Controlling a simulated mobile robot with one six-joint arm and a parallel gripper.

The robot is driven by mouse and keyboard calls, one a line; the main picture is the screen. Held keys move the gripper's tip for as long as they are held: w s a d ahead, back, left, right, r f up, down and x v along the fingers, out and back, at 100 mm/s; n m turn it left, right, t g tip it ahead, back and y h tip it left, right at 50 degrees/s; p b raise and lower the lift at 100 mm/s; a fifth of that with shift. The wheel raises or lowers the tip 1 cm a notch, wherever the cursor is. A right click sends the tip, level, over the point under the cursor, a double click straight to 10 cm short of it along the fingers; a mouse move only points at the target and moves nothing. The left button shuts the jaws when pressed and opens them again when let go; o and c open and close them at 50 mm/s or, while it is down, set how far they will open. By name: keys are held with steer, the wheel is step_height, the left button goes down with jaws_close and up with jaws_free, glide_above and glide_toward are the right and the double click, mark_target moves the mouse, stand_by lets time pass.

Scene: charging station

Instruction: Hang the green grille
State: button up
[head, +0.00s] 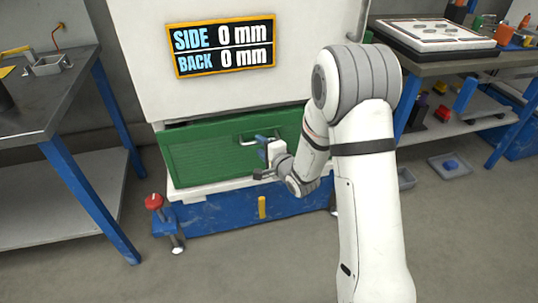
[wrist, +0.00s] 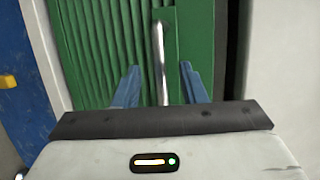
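The green grille (head: 205,154) is a ribbed panel low on the front of the white cabinet. It sits in line with the cabinet, with a dark gap along its top edge. It fills much of the wrist view (wrist: 90,50). Its metal bar handle (wrist: 160,60) also shows in the head view (head: 250,138). My gripper (head: 262,147) is in front of the grille at the handle. In the wrist view its two blue fingers (wrist: 159,84) are apart, one on each side of the bar, with a gap on both sides. My wrist hides part of the grille's right side.
The white cabinet (head: 130,60) carries a display (head: 223,46) reading SIDE 0 mm and BACK 0 mm. Below is a blue base (head: 225,215) with a red knob (head: 154,201) and yellow peg (head: 262,207). Workbenches stand left (head: 45,95) and right (head: 470,62). Floor in front is clear.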

steer(key=shift+x, duration=1)
jaws_close()
steer(key=c, duration=0.6)
jaws_free()
jaws_close()
